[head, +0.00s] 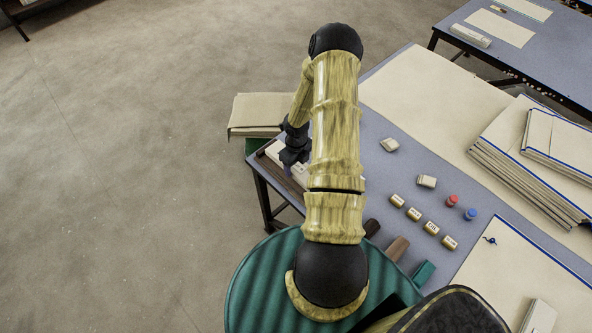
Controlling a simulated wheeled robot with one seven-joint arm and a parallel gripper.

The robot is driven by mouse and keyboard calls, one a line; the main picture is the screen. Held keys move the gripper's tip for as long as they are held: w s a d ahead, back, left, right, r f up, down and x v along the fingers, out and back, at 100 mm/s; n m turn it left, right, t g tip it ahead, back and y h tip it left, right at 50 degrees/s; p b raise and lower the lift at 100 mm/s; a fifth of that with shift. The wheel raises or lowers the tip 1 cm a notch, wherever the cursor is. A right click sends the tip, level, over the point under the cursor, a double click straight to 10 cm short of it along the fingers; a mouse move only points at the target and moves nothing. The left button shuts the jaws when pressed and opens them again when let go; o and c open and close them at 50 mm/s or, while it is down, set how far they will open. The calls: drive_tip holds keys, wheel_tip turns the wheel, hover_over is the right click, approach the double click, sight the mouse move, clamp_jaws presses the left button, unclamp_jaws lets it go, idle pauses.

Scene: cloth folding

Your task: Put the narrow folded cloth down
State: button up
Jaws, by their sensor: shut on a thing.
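My gripper (290,166) is at the left end of the blue-grey table, below the arm's wrist. It is shut on the narrow folded cloth (274,150), a pale strip that shows on both sides of the fingers. The cloth is at a dark brown long piece (270,163) near the table's left edge. My arm hides the cloth's right part. I cannot tell whether the cloth touches the surface below it.
A stack of beige cloth (262,108) stands left, beyond the table edge. Small blocks (390,145), several brass pieces (414,214), a red cap (452,200) and a blue cap (470,213) lie right of my arm. Large cloth stacks (530,165) fill the right side.

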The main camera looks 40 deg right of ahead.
sight(296, 172)
wheel_tip(296, 172, down, 4)
drive_tip(key=shift+w+r, duration=0.15)
drive_tip(key=shift+s, duration=0.2)
drive_tip(key=shift+f, duration=0.25)
drive_tip(key=o, duration=1.1)
drive_tip(key=shift+s, duration=0.1)
drive_tip(key=shift+o, duration=0.2)
